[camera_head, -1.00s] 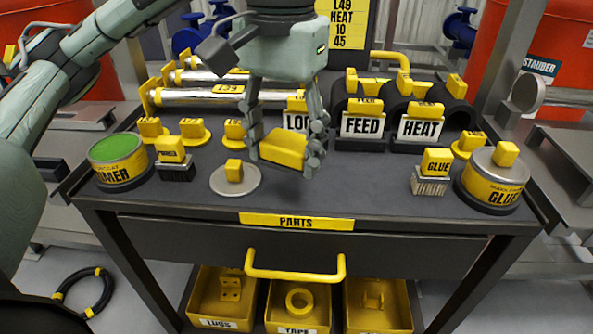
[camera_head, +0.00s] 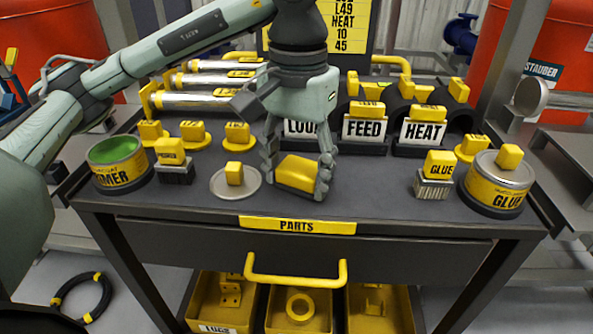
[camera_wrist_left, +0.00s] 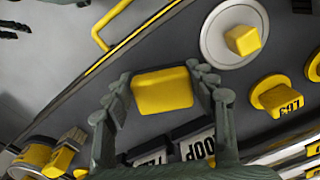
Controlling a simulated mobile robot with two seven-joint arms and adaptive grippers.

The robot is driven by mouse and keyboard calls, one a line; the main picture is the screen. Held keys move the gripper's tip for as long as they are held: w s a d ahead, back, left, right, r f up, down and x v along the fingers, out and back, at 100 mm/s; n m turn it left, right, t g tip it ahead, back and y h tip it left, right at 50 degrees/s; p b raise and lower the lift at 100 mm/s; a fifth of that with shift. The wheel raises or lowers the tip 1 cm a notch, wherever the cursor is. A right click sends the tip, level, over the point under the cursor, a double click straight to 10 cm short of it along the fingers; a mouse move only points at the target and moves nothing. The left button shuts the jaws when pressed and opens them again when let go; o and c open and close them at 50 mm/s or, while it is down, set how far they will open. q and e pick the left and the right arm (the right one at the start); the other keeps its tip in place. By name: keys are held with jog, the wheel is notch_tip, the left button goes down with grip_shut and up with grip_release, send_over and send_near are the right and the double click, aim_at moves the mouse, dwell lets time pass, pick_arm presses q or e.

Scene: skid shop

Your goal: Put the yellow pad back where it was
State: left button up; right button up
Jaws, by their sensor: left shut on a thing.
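The yellow pad (camera_head: 297,173) is a rounded yellow block, held low over the cart top at the middle front. My left gripper (camera_head: 296,182) is shut on it, with one finger at each end. In the left wrist view the pad (camera_wrist_left: 162,92) sits between the fingertips (camera_wrist_left: 163,98). I cannot tell whether its underside touches the cart top (camera_head: 345,203). My right gripper is not in view.
A silver disc with a yellow knob (camera_head: 250,187) lies just left of the pad. FEED (camera_head: 364,128) and HEAT (camera_head: 423,132) holders stand behind. A GLUE brush (camera_head: 433,190) and glue tin (camera_head: 497,190) are at right, a primer tin (camera_head: 120,172) at left. Bare top lies between pad and brush.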

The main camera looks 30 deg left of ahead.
aim_at(298, 172)
pick_arm(q)
jog(key=shift+f, duration=0.1)
jog(key=o, duration=1.1)
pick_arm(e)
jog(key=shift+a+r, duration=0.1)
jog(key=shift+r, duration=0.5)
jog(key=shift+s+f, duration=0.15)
pick_arm(q)
notch_tip(298, 172, up, 12)
jog(key=p, duration=0.3)
jog(key=shift+r, duration=0.2)
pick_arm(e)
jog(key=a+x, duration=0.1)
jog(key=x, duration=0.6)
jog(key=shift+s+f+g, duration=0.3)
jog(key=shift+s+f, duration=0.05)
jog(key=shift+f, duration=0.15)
pick_arm(q)
jog(key=shift+d, duration=0.1)
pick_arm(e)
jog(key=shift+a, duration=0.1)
